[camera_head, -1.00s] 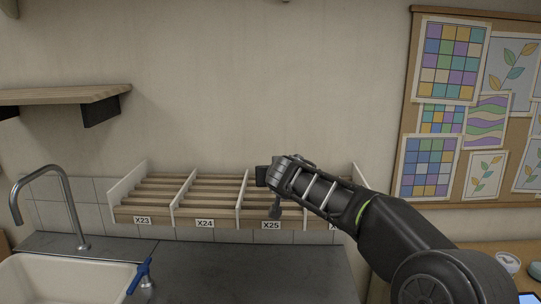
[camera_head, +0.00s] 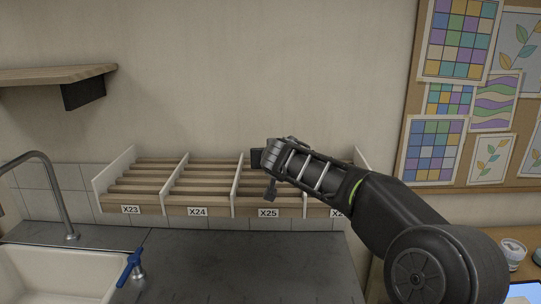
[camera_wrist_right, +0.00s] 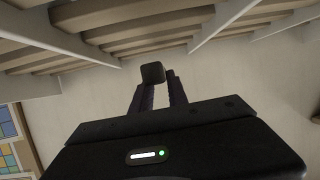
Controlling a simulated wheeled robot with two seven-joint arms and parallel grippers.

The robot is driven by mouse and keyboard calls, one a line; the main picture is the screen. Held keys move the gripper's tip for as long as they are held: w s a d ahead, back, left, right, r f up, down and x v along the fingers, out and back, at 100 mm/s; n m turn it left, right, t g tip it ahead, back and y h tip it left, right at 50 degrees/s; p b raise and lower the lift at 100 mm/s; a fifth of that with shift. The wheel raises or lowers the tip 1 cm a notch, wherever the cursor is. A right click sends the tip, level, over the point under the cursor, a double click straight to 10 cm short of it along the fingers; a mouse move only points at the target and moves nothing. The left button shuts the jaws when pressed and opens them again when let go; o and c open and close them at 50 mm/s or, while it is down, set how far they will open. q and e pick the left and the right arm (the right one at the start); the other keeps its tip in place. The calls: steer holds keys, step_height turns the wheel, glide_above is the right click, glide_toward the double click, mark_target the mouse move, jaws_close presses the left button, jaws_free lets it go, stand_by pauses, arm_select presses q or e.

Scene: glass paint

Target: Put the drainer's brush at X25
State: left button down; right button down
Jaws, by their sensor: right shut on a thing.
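The slatted draining rack (camera_head: 148,199) hangs on the wall, split by white dividers into bays labelled X23, X24 and X25, with another label partly hidden at the right. My right gripper (camera_head: 268,160) reaches in from the right and is over the X25 bay, above its label (camera_head: 268,213). It is shut on a dark, blocky thing, seemingly the brush. In the right wrist view, the held thing's square dark end (camera_wrist_right: 152,73) shows at the fingertips, with the rack's slats (camera_wrist_right: 125,37) beyond. Whether it touches the slats I cannot tell. My left gripper is out of view.
Below the rack is a dark counter (camera_head: 215,265), clear in the middle. A white sink (camera_head: 60,280) with a grey tap (camera_head: 60,200) is at the left, with a blue-handled item (camera_head: 130,266) at its edge. A wooden shelf (camera_head: 55,74) juts out upper left.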

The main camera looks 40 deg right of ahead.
steer(key=shift+f+b, duration=1)
steer(key=shift+f, duration=0.95)
steer(key=shift+f+b, duration=0.5)
steer(key=shift+b, duration=0.3)
steer(key=shift+r, duration=0.1)
stand_by(0.5)
steer(key=c, duration=1.2)
jaws_free()
steer(key=shift+o, duration=0.5)
steer(key=o, duration=0.5)
steer(key=shift+r, duration=0.15)
